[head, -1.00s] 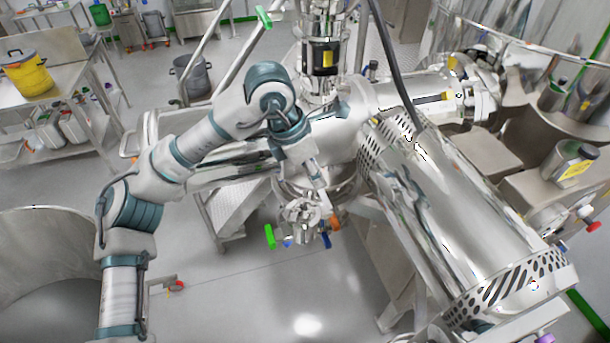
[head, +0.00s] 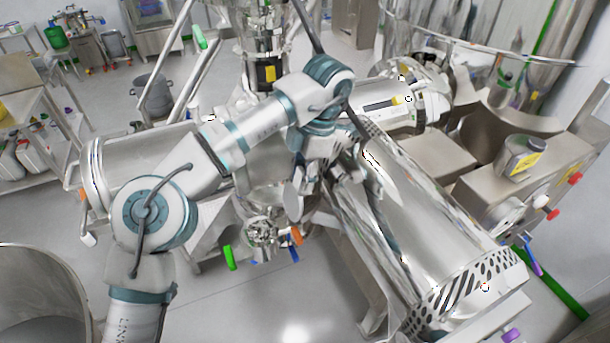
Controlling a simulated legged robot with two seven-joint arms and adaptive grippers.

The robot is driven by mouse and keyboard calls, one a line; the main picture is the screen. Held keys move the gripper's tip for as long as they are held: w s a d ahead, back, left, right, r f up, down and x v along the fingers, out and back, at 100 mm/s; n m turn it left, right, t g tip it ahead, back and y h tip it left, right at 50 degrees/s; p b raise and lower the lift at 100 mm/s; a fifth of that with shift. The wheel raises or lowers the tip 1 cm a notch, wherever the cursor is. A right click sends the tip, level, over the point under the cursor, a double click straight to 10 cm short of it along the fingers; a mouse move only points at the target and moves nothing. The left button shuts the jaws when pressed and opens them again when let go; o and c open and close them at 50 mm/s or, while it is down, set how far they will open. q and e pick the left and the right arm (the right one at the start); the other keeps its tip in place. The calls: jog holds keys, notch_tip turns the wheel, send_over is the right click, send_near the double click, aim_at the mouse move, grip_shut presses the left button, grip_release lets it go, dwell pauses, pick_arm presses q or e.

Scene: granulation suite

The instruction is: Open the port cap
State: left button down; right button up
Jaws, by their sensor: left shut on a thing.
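My left arm comes in from the lower left and bends over the middle of the machine. My left gripper (head: 304,178) points down below its teal wrist and is shut, its fingers small and partly hidden. A grey round plate (head: 293,203), which looks like the port cap, stands tilted on edge at the fingers. The steel port fitting (head: 262,234) with green, orange and blue handles is below and left of the gripper, apart from it. The exact contact between fingers and plate is hard to make out. My right gripper is out of view.
A large steel cylinder with perforated ends (head: 425,235) slopes down at the right, close to the gripper. A horizontal steel drum (head: 140,165) lies behind my forearm. A round vessel (head: 35,290) stands at lower left. The floor in front of the port is clear.

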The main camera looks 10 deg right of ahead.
pick_arm(q)
jog(key=shift+a+r, duration=0.15)
jog(key=shift+a, duration=0.05)
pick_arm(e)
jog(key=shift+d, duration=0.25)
pick_arm(q)
jog(key=c, duration=0.9)
grip_release()
jog(key=shift+o, duration=0.5)
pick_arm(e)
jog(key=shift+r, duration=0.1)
pick_arm(q)
jog(key=shift+a, duration=0.1)
jog(key=shift+d, duration=0.2)
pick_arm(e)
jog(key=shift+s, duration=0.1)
